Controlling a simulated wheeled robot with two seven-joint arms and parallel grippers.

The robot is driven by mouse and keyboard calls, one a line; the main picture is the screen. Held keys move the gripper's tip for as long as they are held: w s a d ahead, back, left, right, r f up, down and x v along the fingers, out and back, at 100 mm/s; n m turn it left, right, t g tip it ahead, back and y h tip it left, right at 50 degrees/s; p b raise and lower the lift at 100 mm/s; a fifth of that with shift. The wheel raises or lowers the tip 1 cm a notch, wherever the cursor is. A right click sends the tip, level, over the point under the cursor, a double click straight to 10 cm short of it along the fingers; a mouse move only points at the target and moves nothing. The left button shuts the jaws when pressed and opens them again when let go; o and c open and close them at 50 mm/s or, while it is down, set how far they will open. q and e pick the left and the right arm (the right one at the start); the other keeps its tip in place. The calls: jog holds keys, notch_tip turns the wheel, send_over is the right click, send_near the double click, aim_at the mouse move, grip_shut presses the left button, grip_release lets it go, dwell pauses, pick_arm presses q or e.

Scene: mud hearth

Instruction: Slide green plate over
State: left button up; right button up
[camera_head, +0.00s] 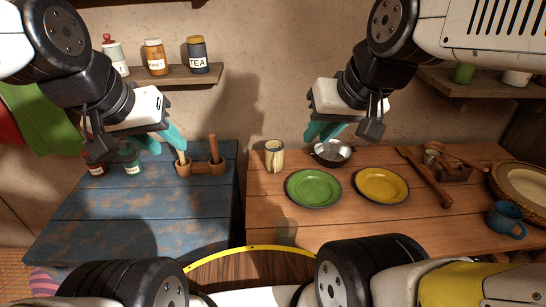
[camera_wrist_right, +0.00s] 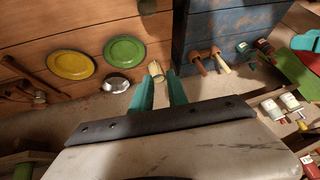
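The green plate (camera_head: 314,188) lies flat on the brown wooden table, left of the yellow plate (camera_head: 381,186). In the right wrist view the green plate (camera_wrist_right: 124,50) and yellow plate (camera_wrist_right: 70,65) lie side by side with a small gap. My right gripper (camera_head: 319,136) is in the air above and behind the green plate, near the wall, its teal fingers apart and empty. The fingers (camera_wrist_right: 160,80) also show apart in the right wrist view. My left gripper (camera_head: 169,147) is open and empty above the blue table, with no contact on the plate.
A cream cup (camera_head: 274,156) and metal bowl (camera_head: 332,152) stand behind the plates. A blue mug (camera_head: 506,220) and woven basket (camera_head: 522,184) are at the right. A wooden holder (camera_head: 203,167) sits on the blue table (camera_head: 140,212).

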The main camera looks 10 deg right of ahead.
jog(key=n+g+h, duration=0.6)
jog(key=n, duration=1.9)
send_over(290, 191)
jog(key=s+a, duration=0.1)
jog(key=s, duration=0.3)
notch_tip(290, 191, down, 18)
jog(key=w+a+f+n, duration=0.1)
jog(key=w+f+n, duration=0.1)
jog(key=f+n, duration=0.3)
jog(key=w+a+f+n+h, duration=0.1)
jog(key=w+a+f+n, duration=0.1)
jog(key=f+n, duration=0.2)
notch_tip(290, 191, down, 3)
jog(key=shift+a+f+n+h, duration=0.2)
jog(key=shift+n+h, duration=0.1)
jog(key=shift+n, duration=0.1)
jog(key=shift+w, duration=0.1)
jog(key=shift+x, duration=3.95)
jog(key=shift+c, duration=0.2)
